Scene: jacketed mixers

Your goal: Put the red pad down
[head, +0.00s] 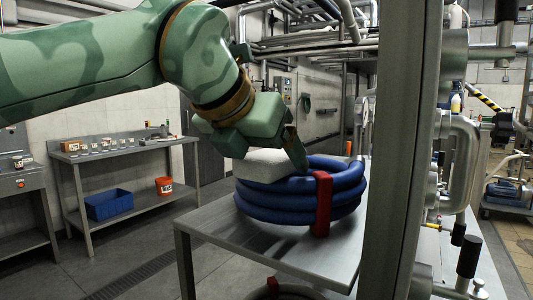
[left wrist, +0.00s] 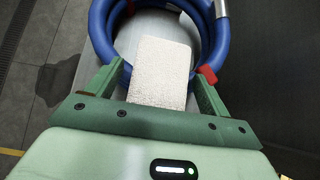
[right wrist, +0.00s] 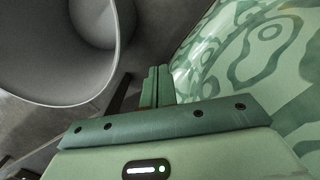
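A pale grey-white pad (head: 270,165) lies on top of the coiled blue hose (head: 290,205); no pad in view looks red. My left gripper (head: 275,142) is above the coil, pointing down. In the left wrist view the pad (left wrist: 162,65) shows between the widely spread fingers of this gripper (left wrist: 158,68), with narrow gaps at its sides, so it looks open. My right gripper (right wrist: 157,85) has its fingers together, with nothing seen between them. It is not in the head view.
Red straps (head: 321,205) bind the coil, which sits on a steel table (head: 220,228). A grey post (head: 403,150) stands close at right. A large grey vessel (right wrist: 55,60) is near my right gripper.

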